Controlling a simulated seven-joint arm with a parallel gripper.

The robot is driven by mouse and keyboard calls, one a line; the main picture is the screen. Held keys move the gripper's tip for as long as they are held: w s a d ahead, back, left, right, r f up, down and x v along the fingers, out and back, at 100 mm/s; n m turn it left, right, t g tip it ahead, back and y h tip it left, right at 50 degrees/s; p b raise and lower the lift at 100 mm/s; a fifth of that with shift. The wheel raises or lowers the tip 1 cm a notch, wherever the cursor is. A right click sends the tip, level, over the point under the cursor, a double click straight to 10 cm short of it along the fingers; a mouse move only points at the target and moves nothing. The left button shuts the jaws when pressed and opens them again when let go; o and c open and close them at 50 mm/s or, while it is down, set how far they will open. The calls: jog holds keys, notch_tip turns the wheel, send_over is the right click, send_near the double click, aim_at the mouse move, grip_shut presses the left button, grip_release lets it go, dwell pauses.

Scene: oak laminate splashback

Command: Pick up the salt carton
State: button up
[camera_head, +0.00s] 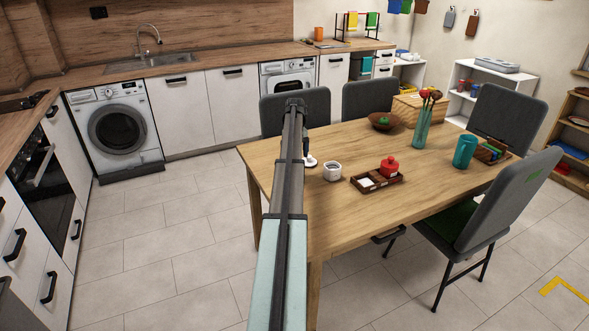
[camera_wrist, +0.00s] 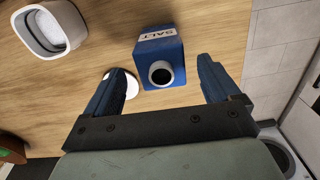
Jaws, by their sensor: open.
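The salt carton (camera_wrist: 172,48) is a blue box with a white label reading SALT and a dark round spout with a light rim. It stands on the wooden table (camera_wrist: 60,105) in the wrist view. My gripper (camera_wrist: 162,66) is open, with one blue-grey finger to each side of the carton in the picture. No contact shows, and the height gap is hard to judge. In the head view the carton is not visible; my arm covers part of the table there.
A white round object (camera_wrist: 131,84) is partly hidden by the left finger. A white cup (camera_wrist: 50,28) stands at upper left. In the head view, a brown tray (camera_head: 366,187) with a red pot (camera_head: 389,167) lies right of the cup (camera_head: 332,172). Grey chairs (camera_head: 500,205) surround the table.

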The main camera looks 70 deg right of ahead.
jog(key=shift+w+f, duration=0.1)
jog(key=shift+f, duration=2.85)
jog(key=shift+c, duration=0.4)
jog(key=c, duration=1.4)
notch_tip(320, 180, up, 9)
jog(key=shift+s+d+r, duration=0.1)
jog(key=shift+s+r, duration=0.1)
jog(key=shift+r, duration=0.1)
jog(key=s+d+r+n, duration=0.2)
jog(key=s+d, duration=0.2)
jog(key=s, duration=0.4)
jog(key=s+d+r+n+h, duration=0.1)
jog(key=s+d+r+n, duration=0.2)
jog(key=s, duration=0.5)
jog(key=shift+d+n+g+h, duration=0.3)
jog(key=shift+d, duration=0.45)
